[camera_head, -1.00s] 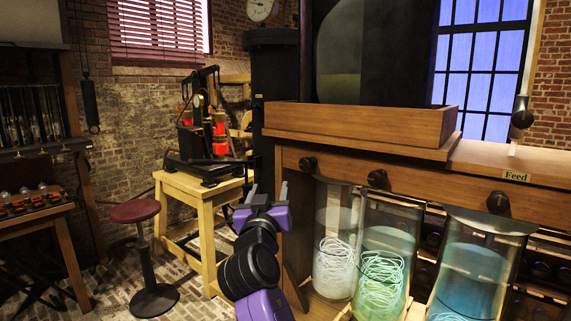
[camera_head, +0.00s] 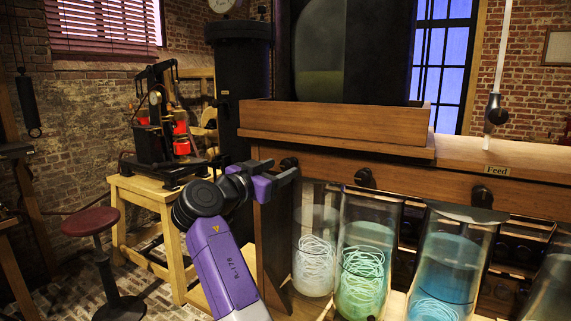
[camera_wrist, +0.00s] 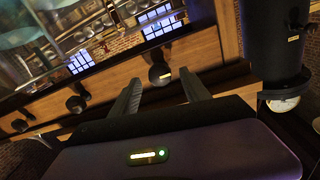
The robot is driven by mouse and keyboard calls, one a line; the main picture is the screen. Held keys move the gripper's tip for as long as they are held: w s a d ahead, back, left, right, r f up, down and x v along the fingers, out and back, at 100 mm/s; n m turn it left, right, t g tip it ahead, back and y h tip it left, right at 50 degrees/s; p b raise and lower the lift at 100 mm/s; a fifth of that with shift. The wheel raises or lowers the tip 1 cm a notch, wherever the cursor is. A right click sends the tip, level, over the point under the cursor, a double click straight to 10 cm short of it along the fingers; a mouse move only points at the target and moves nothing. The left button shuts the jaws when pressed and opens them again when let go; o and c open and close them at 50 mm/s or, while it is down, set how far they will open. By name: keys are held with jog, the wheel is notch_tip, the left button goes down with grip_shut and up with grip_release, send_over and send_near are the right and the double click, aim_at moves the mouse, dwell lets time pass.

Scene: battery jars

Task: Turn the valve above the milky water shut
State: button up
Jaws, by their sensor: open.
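The milky water is in the leftmost glass jar (camera_head: 315,250), over pale coiled strands. Its valve is the leftmost dark knob (camera_head: 289,162) on the wooden rail above the jars. My gripper (camera_head: 282,168) is open and empty at the left end of the rail, right by this valve. In the wrist view the valve (camera_wrist: 160,74) shows between and just beyond my open fingertips (camera_wrist: 162,78). I cannot tell whether the fingers reach around it. The way its handle points is hard to make out.
Greenish (camera_head: 367,262) and blue (camera_head: 445,270) jars stand to the right, with more knobs (camera_head: 365,178) above them. A "Feed" label (camera_head: 496,170) is on the rail. A dark column (camera_head: 240,85) stands behind my gripper. A stool (camera_head: 90,222) is at left.

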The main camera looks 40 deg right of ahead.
aim_at(285, 167)
jog(key=shift+p+x, duration=0.35)
jog(key=shift+x, duration=1.6)
grip_shut()
